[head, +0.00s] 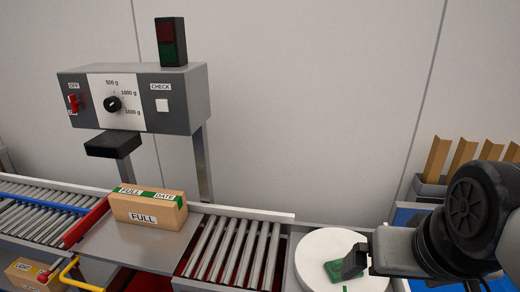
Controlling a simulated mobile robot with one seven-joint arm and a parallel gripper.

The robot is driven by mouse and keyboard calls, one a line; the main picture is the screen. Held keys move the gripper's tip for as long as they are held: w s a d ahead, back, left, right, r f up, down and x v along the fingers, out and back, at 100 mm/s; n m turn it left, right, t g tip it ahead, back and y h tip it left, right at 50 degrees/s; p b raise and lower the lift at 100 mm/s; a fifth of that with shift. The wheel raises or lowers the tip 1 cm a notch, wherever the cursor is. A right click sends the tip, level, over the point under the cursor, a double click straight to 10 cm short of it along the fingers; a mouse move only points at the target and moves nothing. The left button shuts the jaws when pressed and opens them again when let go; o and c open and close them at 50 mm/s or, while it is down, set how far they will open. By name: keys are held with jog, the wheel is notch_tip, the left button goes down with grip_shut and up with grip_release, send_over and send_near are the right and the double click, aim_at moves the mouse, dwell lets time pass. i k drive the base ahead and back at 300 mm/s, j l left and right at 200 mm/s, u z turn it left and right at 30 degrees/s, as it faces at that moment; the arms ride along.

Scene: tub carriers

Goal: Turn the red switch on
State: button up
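The red switch (74,103) is on the left of the grey control box (185,97), under a label reading OFF. A second label just below it is partly covered, and its lever position is too small to tell. My gripper (354,263) is at the lower right, far from the switch, over the white round plate (318,248). A green piece (334,270) lies on that plate beside the gripper tip. I cannot tell whether the gripper touches it, or whether the fingers are open or shut.
The box also has a black dial (113,104), a white CHECK button (162,105) and a dark red-green lamp (171,42). A black block (113,144) sticks out below. A carton marked FULL (147,208) stands in front, between roller conveyors (235,250). A yellow handle (72,275) is at lower left.

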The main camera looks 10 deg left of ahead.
aim_at(74, 103)
jog(key=k+j+u, duration=0.15)
jog(key=u, duration=0.35)
jog(key=k+j+u, duration=0.1)
jog(key=j+u, duration=0.2)
jog(key=u, duration=0.2)
jog(key=j+u, duration=0.25)
jog(key=u, duration=0.25)
jog(key=k, duration=0.05)
